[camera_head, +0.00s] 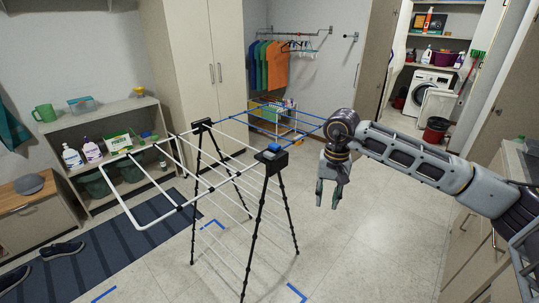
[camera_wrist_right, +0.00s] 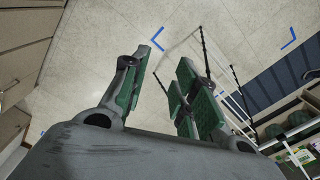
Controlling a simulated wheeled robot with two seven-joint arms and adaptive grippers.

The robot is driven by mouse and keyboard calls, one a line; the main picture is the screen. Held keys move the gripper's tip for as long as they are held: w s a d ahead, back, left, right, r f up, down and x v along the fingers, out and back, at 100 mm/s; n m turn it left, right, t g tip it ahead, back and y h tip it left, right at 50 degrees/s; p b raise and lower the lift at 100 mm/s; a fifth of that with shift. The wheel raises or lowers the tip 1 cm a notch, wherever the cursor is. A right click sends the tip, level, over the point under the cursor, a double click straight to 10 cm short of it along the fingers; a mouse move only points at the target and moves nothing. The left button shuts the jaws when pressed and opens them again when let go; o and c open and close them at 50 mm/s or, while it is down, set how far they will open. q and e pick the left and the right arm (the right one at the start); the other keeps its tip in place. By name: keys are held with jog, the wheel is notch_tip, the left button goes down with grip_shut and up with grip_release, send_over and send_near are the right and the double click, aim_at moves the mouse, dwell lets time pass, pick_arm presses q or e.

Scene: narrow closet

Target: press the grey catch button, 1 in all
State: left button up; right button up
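A drying rack (camera_head: 150,222) with white rods and black legs stands in the middle of the floor in the head view. A black hinge block (camera_head: 271,157) tops its near leg pair and carries a small blue part (camera_head: 274,148). A grey catch button is too small to make out surely there. A second black block (camera_head: 202,124) sits on the far leg pair. My right gripper (camera_head: 328,192) hangs fingers down, right of the near block and apart from it. In the right wrist view its green-padded fingers (camera_wrist_right: 163,65) are spread with nothing between. My left gripper is not in view.
The rack's blue-rod wing (camera_head: 290,117) extends toward the back near my right forearm. A shelf (camera_head: 150,101) and a bench (camera_head: 35,214) line the left side. A striped mat (camera_head: 95,258) lies under the rack's left part. Floor (camera_head: 370,235) below the gripper is clear.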

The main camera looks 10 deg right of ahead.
jog(key=c, duration=0.5)
dwell(0.7)
